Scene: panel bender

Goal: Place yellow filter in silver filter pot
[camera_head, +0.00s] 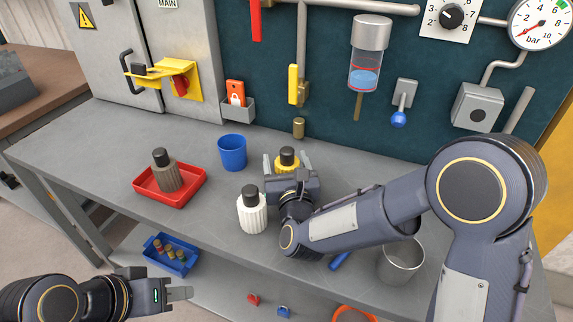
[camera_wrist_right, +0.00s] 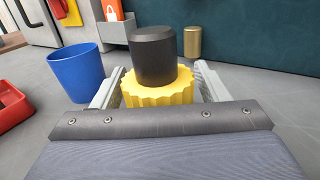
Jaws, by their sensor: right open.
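The yellow filter (camera_head: 287,160) with a black cap stands on the grey bench, partly hidden behind my right gripper (camera_head: 293,174) in the head view. In the right wrist view the yellow filter (camera_wrist_right: 158,88) stands upright between the two open fingers of my right gripper (camera_wrist_right: 157,85), with a small gap visible at the sides. The silver filter pot (camera_head: 401,262) stands at the right front of the bench, under my right arm, and looks empty. My left gripper (camera_head: 180,294) is low at the left, off the bench; its fingers look close together, but the gap cannot be judged.
A white filter (camera_head: 251,212) stands just left of my right gripper. A blue cup (camera_head: 232,152) and a red tray (camera_head: 196,173) with a brown filter (camera_head: 166,172) are further left. A blue handle (camera_head: 339,261) lies near the pot. A brass cylinder (camera_head: 298,128) stands behind.

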